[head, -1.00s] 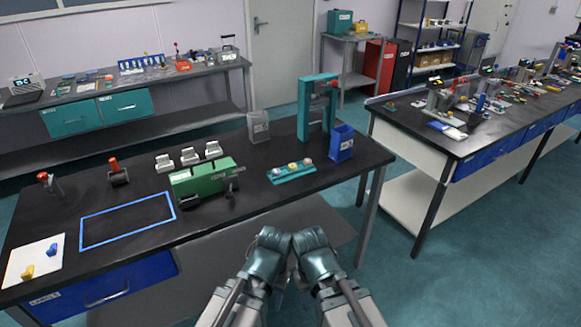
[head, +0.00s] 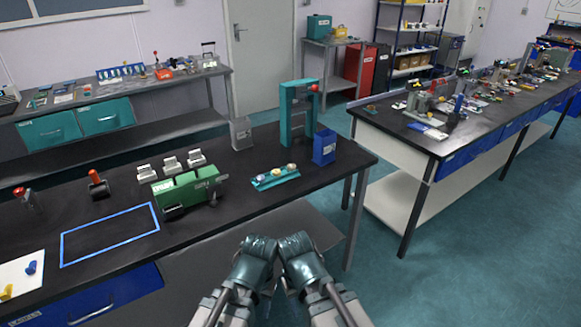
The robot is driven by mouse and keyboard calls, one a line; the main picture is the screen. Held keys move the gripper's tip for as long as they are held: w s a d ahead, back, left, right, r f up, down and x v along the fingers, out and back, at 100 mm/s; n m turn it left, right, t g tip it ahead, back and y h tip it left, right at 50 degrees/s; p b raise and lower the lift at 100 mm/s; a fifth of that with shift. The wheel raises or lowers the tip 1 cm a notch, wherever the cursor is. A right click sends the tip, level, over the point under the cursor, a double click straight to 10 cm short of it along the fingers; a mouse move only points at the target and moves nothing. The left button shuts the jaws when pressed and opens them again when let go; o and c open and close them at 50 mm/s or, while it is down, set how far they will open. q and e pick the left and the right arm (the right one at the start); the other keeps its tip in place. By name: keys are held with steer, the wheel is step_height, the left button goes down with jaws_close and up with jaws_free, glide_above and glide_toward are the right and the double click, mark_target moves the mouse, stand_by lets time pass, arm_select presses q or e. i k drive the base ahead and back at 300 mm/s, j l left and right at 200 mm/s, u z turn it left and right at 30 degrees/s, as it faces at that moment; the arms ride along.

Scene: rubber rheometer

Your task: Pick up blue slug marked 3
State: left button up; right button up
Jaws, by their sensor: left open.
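A small blue piece (head: 31,267) lies on a white sheet (head: 18,282) at the far left front of the black bench. A teal rack (head: 262,183) at the bench's right part holds several small light-coloured pieces. No mark 3 can be read on any piece at this size. My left gripper (head: 260,245) is open, low in the middle of the head view, in front of the bench and apart from all these things. My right gripper (head: 296,243) is close beside it; its fingers cannot be made out.
On the bench stand a green machine (head: 186,193), a teal frame (head: 285,110), a blue bin (head: 324,147) and a grey bin (head: 241,133). A blue outline (head: 110,235) marks a bare patch. A second bench (head: 395,135) stands at the right, with open floor before it.

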mark_target(260, 179)
steer(key=i+j+z, duration=0.25)
steer(key=j+z, duration=0.25)
steer(key=i+j+z, duration=0.1)
steer(key=j+z, duration=0.15)
